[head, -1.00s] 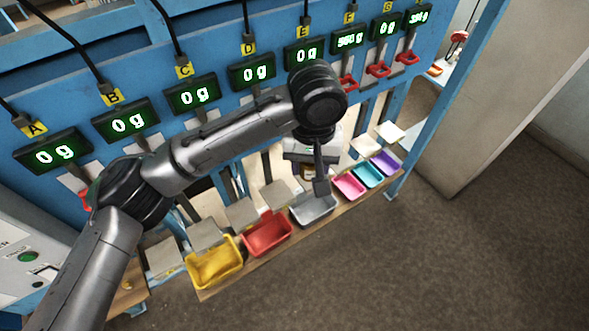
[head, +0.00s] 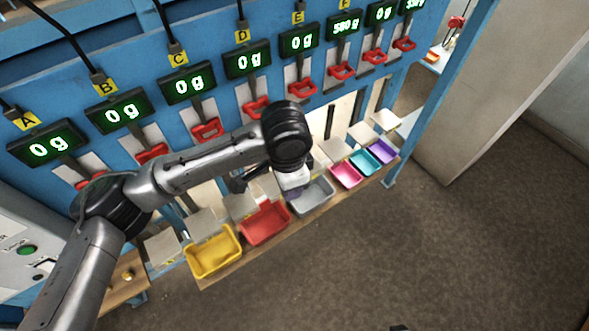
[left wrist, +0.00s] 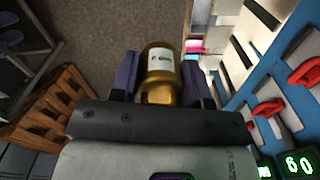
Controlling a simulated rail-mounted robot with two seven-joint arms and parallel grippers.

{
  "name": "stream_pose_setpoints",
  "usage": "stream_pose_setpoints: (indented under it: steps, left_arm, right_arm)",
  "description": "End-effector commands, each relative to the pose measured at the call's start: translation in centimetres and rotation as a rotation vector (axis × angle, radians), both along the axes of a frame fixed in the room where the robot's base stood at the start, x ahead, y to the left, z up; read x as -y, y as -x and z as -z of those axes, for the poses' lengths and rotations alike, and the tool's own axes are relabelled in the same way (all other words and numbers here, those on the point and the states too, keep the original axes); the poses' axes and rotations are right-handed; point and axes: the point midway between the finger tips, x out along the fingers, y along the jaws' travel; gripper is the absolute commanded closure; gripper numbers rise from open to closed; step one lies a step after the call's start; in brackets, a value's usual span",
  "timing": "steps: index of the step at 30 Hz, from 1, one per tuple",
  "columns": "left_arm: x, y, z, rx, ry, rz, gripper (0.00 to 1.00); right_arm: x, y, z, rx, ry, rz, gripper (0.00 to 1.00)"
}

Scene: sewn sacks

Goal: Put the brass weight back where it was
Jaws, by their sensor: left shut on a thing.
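The brass weight (left wrist: 160,75) is a gold cylinder with a pale label, too small to read surely. It sits between the two dark purple fingers of my left gripper (left wrist: 160,85), which is shut on it. In the head view my left gripper (head: 293,192) hangs above the bins, near the grey bin (head: 322,192) and the red bin (head: 264,225). The weight is hidden there. A small brass-coloured object (head: 127,275) stands on the wooden ledge at lower left. My right gripper does not show.
A blue rack carries a row of displays; F (head: 344,24) reads 580 g, A to E read 0 g. Red handles and pale plates hang below. Yellow (head: 213,262), pink (head: 346,175), teal (head: 365,162) and purple (head: 382,151) bins line the front shelf. Floor in front is clear.

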Motion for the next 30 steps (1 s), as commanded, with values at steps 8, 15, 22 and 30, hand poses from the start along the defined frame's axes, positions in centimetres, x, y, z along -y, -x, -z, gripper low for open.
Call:
stream_pose_setpoints:
  steps: [8, 15, 22, 30]
  left_arm:
    - [-0.9, 0.6, 1.8, 0.000, 0.001, 0.257, 1.00]
    - [-1.2, 0.8, 2.5, 0.002, 0.001, 0.358, 1.00]
    - [-1.3, 0.8, 2.6, 0.002, 0.001, 0.349, 1.00]
    - [-1.2, 0.8, 2.6, 0.002, 0.001, 0.020, 1.00]
  right_arm:
    - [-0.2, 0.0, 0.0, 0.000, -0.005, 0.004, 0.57]
    - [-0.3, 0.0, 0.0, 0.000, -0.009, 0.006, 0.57]
    - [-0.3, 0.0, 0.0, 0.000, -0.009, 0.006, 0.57]
    - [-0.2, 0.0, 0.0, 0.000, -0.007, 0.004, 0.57]
